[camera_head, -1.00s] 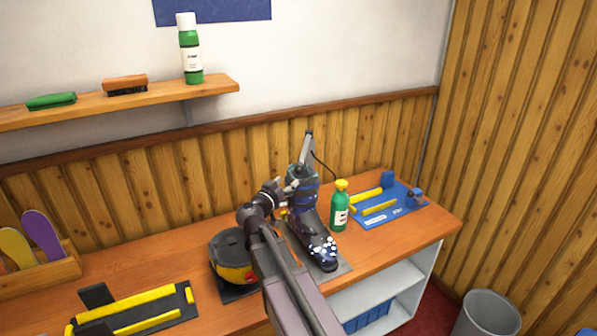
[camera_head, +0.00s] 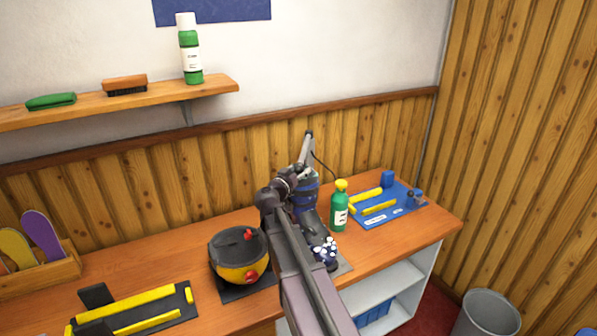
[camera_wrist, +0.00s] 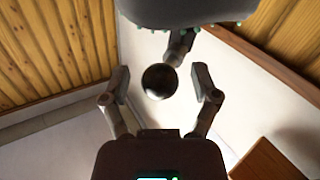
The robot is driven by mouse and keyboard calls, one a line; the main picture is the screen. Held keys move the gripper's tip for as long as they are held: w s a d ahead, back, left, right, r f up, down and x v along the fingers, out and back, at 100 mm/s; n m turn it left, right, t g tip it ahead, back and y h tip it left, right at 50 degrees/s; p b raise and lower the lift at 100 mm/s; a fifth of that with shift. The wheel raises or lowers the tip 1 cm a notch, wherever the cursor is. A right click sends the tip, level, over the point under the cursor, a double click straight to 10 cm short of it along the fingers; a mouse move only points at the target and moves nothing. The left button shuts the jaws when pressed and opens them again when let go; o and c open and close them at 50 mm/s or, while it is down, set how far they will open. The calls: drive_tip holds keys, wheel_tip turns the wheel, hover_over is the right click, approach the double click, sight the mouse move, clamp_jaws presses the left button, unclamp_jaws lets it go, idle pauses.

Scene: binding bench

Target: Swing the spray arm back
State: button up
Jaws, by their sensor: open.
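The spray arm seems to be the slim grey piece (camera_head: 308,148) that rises behind the dark boot (camera_head: 306,200), with a thin black cord beside it. In the wrist view, a round black knob (camera_wrist: 160,81) on a short dark stem lies between the fingers of my gripper (camera_wrist: 162,84). The stem runs up to a wide dark grey body (camera_wrist: 185,10) with small green dots along its edge. The fingers are open, with a gap on each side of the knob. In the head view my arm hides most of the gripper and part of the boot.
A green bottle with a yellow cap (camera_head: 339,208) stands close right of the boot. A black and yellow pot (camera_head: 240,258) stands left of my arm. A blue tray with yellow bars (camera_head: 385,207) is at the right. A wall shelf (camera_head: 125,98) is at upper left.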

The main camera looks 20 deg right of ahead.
clamp_jaws()
drive_tip(key=shift+w+g, duration=0.1)
drive_tip(key=shift+g, duration=0.2)
